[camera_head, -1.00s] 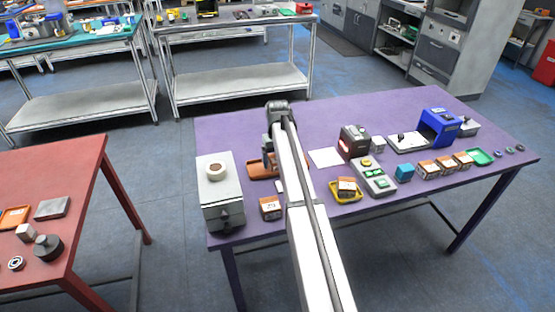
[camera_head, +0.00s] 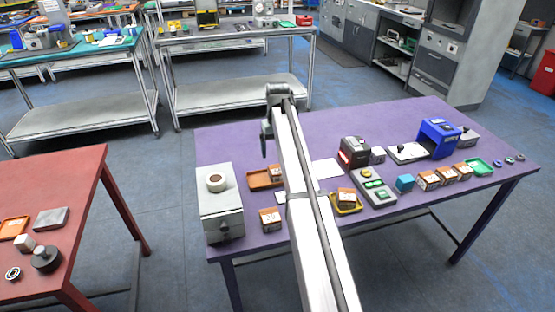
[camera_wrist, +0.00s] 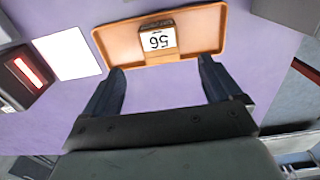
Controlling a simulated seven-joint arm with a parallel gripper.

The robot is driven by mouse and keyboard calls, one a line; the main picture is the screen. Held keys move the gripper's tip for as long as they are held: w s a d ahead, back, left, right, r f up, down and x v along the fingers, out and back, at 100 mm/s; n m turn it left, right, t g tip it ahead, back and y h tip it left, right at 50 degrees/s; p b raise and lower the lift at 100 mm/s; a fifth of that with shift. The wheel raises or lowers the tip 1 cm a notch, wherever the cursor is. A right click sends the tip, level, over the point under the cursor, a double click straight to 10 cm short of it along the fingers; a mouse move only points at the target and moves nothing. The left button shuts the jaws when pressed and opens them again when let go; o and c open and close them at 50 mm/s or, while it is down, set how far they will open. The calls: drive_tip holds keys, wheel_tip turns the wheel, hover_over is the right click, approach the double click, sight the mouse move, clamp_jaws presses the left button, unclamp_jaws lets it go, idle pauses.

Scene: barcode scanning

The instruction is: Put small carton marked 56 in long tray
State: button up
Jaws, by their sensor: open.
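The long tray (camera_head: 259,180) is shallow and orange-brown, on the purple table at the left, partly hidden by my arm in the head view. It also shows in the wrist view (camera_wrist: 205,32). The small carton (camera_wrist: 158,40) has a white top marked 56, upside down in that view, and brown sides. It sits inside the tray near the middle, against or close to the near rim in the wrist view; its brown side shows in the head view (camera_head: 276,172). My gripper (camera_wrist: 162,68) is open and empty, above and apart from the tray and carton.
A grey-white box machine (camera_head: 220,205) stands left of the tray. Another carton (camera_head: 270,219) is nearer the front edge. A yellow tray (camera_head: 347,209) holds a carton. A dark scanner with a red light (camera_head: 354,151) and a white sheet (camera_head: 327,168) lie to the right.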

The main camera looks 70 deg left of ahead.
drive_tip(key=shift+r, duration=1.2)
drive_tip(key=shift+w, duration=0.1)
